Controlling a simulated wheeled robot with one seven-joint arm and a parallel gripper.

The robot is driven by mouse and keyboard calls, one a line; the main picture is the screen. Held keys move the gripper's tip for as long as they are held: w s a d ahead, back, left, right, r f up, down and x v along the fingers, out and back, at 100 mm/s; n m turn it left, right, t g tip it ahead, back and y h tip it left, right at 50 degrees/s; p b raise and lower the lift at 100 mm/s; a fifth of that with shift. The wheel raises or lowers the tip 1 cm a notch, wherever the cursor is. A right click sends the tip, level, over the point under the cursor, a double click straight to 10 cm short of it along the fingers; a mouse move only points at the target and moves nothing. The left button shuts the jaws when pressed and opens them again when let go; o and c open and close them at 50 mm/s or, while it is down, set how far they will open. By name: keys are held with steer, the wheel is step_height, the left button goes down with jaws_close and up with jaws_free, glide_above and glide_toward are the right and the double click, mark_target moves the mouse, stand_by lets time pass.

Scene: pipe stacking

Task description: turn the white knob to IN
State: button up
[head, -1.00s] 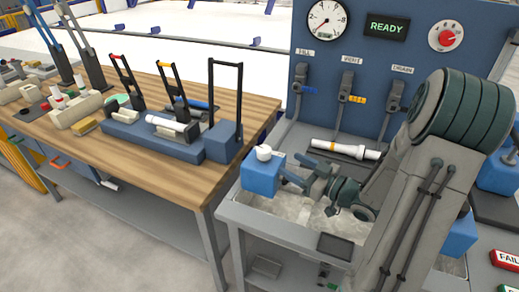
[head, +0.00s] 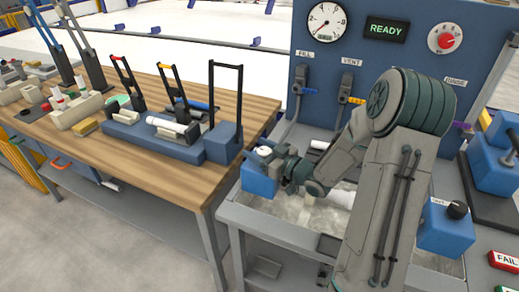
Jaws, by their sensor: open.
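The white knob (head: 264,152) sits on top of a blue box (head: 259,180) at the left end of the grey bench. My gripper (head: 272,160) is open at the knob, with its fingers close around or beside it. I cannot tell whether they touch it. The knob is partly hidden by the fingers, and its pointer and any IN marking cannot be read.
A blue panel (head: 381,56) with a gauge, a READY display and valves stands behind. My arm hides much of the white pipe (head: 320,144) on the bench. Another blue box with a black knob (head: 457,210) is at right. A wooden table (head: 150,165) is at left.

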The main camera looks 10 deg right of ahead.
steer(key=shift+c, duration=0.2)
steer(key=c, duration=0.9)
